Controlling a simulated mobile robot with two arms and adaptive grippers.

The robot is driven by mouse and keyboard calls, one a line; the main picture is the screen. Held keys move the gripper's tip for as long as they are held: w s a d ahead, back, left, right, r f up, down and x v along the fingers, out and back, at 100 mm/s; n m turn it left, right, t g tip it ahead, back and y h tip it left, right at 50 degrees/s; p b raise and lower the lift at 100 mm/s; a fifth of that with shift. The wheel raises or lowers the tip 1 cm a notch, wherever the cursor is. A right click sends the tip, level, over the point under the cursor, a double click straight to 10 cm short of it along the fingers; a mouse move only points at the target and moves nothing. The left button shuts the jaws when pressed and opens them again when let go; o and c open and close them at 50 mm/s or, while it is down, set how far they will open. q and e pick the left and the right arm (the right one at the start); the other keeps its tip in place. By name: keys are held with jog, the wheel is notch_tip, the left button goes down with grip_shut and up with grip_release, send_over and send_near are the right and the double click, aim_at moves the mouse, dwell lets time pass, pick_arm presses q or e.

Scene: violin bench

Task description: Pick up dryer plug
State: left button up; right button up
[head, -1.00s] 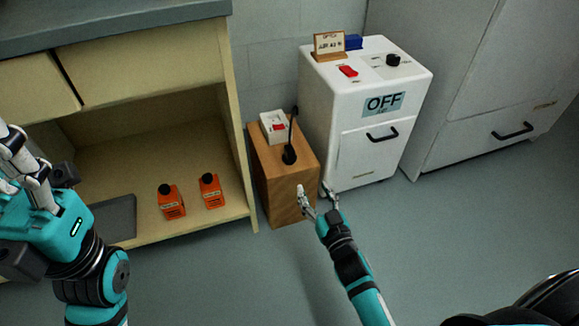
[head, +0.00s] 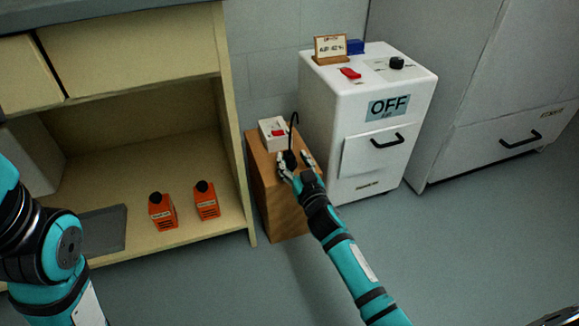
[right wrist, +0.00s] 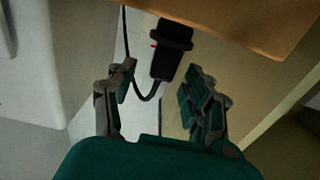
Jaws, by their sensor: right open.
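The black dryer plug (head: 290,157), with its thin black cord rising above it, is at the top of the wooden box in the head view. My right gripper (head: 297,166) is at the plug with its fingers spread, partly covering it. In the right wrist view the plug (right wrist: 172,50) shows just beyond and between the open fingertips of my right gripper (right wrist: 161,80). The cord loops below it on the left. I cannot tell whether a finger touches the plug. My left gripper is out of view; only my left arm shows.
The wooden box (head: 283,212) carries a white socket with a red switch (head: 271,133). A white dryer cabinet (head: 330,110) marked OFF stands close on the right. Two orange bottles (head: 162,211) stand in the open shelf at left. The floor in front is clear.

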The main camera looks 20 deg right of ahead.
jog(key=shift+w+a+b, duration=0.1)
jog(key=shift+w+b, duration=0.4)
jog(key=shift+w, duration=0.9)
jog(key=shift+c, duration=0.4)
grip_shut()
